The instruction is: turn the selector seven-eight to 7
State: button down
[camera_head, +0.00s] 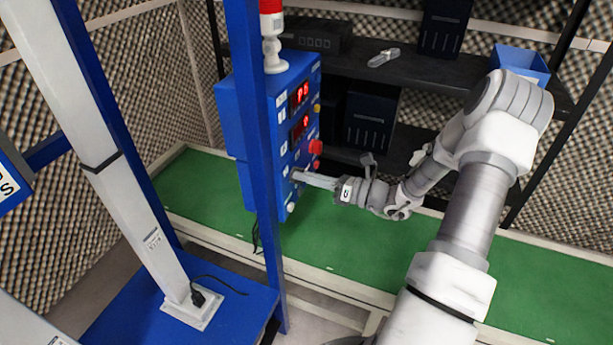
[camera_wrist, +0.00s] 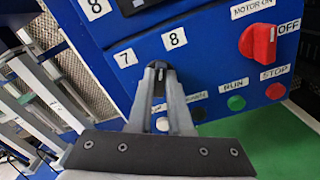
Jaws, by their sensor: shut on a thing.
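The selector seven-eight (camera_wrist: 159,66) is a small dark knob on the blue control panel (camera_wrist: 204,62), below the white labels 7 (camera_wrist: 125,58) and 8 (camera_wrist: 174,39). My gripper (camera_wrist: 158,78) is shut on this knob, with one finger on each side. The fingers hide part of the knob, so I cannot tell for sure which label it points to. In the head view my gripper (camera_head: 299,176) reaches the lower part of the panel (camera_head: 270,135) from the right.
A red motor switch (camera_wrist: 259,42), a green RUN button (camera_wrist: 236,103) and a red STOP button (camera_wrist: 276,91) sit right of the knob. A blue post (camera_head: 262,170) stands before the panel. The green conveyor (camera_head: 345,245) runs below; dark shelves (camera_head: 400,80) stand behind.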

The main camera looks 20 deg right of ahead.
jog(key=n+b, duration=0.3)
jog(key=n, duration=0.8)
jog(key=shift+s+a, duration=0.1)
jog(key=shift+s, duration=0.05)
jog(key=shift+n, duration=0.3)
dwell(0.4)
jog(key=c, duration=0.8)
grip_release()
jog(key=shift+c, duration=0.2)
jog(key=p+v, duration=0.1)
jog(key=v, duration=1.6)
jog(key=shift+s+p, duration=0.2)
jog(key=shift+p, duration=0.1)
jog(key=shift+r, duration=0.15)
